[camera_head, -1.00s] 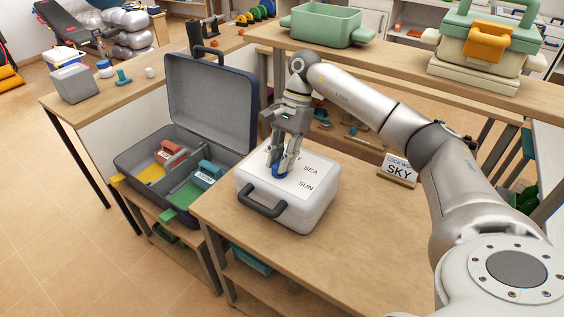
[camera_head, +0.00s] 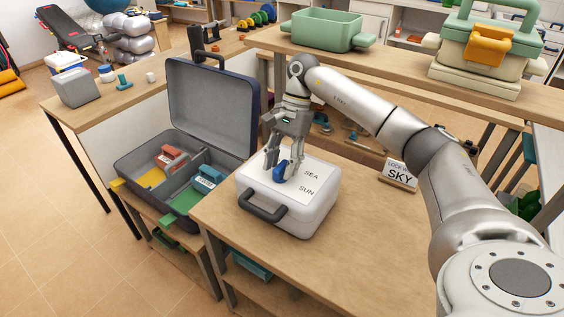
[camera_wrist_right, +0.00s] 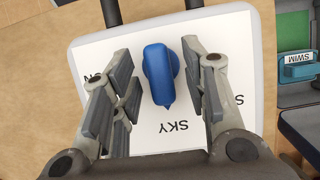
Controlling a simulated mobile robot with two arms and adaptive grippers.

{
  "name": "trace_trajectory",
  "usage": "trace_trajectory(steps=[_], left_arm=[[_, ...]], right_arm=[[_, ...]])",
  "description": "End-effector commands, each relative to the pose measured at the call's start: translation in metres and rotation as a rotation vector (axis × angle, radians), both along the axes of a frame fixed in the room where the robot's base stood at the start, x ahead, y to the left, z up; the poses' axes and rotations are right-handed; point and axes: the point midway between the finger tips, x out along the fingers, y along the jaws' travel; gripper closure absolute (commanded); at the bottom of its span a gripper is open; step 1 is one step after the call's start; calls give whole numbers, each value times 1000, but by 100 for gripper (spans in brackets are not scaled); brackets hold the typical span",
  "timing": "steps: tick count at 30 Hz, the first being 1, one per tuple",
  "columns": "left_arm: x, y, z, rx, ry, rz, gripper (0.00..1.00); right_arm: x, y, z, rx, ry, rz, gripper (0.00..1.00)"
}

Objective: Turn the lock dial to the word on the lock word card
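The white lock case (camera_head: 305,218) stands on the wooden table, with a white top plate reading SEA and SUN in the head view. The blue dial (camera_wrist_right: 158,72) sits on the plate; in the wrist view its pointed tip faces the word SKY (camera_wrist_right: 174,132). My right gripper (camera_head: 283,168) is over the dial. In the wrist view my right gripper (camera_wrist_right: 165,88) is open, its fingers on either side of the dial with gaps. The lock word card (camera_head: 399,174) stands at the table's back right and reads SKY. My left gripper is not in view.
An open grey case (camera_head: 212,108) with a red and a teal item in it stands left of the lock case. A green bin (camera_head: 325,29) and a green and cream container (camera_head: 484,50) stand on the shelf behind. The table's front is clear.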

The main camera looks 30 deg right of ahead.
Motion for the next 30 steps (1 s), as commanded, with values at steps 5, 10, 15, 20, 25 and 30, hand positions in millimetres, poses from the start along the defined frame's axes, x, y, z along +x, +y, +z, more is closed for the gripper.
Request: trace_trajectory(steps=[5, 10, 15, 20, 25, 30], left_arm=[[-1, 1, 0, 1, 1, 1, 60], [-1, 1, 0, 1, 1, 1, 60], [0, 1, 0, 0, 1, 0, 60], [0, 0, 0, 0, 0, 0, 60], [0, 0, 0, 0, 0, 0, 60], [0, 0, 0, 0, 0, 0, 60]], right_arm=[[0, 0, 0, 1, 1, 0, 59], [3, -5, 14, 1, -3, -1, 59], [8, -18, 48, 2, -4, -2, 59], [14, -30, 82, 1, -3, 0, 59], [16, -38, 100, -1, -1, 1, 59], [17, -42, 109, -1, 0, 0, 59]])
